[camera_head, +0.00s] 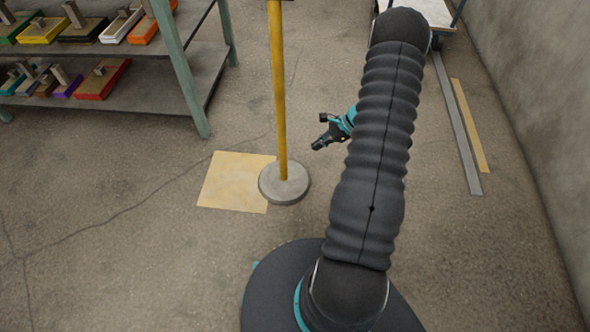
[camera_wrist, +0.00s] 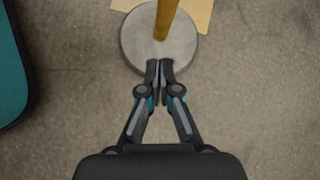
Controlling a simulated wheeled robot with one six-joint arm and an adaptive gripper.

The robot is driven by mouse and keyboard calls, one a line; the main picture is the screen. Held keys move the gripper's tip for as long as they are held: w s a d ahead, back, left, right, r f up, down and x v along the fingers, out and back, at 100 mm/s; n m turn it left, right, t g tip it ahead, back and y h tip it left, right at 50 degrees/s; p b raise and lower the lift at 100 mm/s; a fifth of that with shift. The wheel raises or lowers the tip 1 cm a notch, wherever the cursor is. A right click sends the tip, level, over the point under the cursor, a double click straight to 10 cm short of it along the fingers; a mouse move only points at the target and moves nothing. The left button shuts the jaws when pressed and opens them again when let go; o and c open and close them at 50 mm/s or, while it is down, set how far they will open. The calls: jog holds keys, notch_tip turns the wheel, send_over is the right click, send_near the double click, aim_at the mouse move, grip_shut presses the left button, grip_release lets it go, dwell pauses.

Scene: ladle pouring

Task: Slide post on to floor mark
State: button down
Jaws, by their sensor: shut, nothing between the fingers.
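A yellow post (camera_head: 279,95) stands upright on a round grey base (camera_head: 284,190). The pale yellow square floor mark (camera_head: 228,182) lies to the left of the base, and the base overlaps its right edge. In the wrist view the post (camera_wrist: 166,18), its base (camera_wrist: 137,45) and a part of the mark (camera_wrist: 205,12) show at the top. My gripper (camera_head: 317,146) is to the right of the post, low over the floor. In the wrist view its shut fingertips (camera_wrist: 160,66) overlap the near edge of the base; I cannot tell whether they touch it.
A wheeled cart (camera_head: 452,30) is at the upper right. Grey and yellow strips (camera_head: 457,122) lie by the right wall (camera_head: 545,110). The floor left of the mark is clear.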

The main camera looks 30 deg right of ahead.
notch_tip(320, 180, down, 7)
jog(key=s+d+m+t, duration=0.1)
jog(key=s+d+m, duration=0.1)
send_near(295, 179)
jog(key=a, duration=0.1)
jog(key=w+a, duration=0.1)
jog(key=shift+w+a+m+b, duration=0.2)
jog(key=shift+a+m+b, duration=0.1)
jog(key=shift+m+b, duration=0.1)
jog(key=w+a, duration=0.1)
jog(key=a, duration=0.1)
jog(key=shift+w+a, duration=0.55)
jog(key=shift+a, duration=0.2)
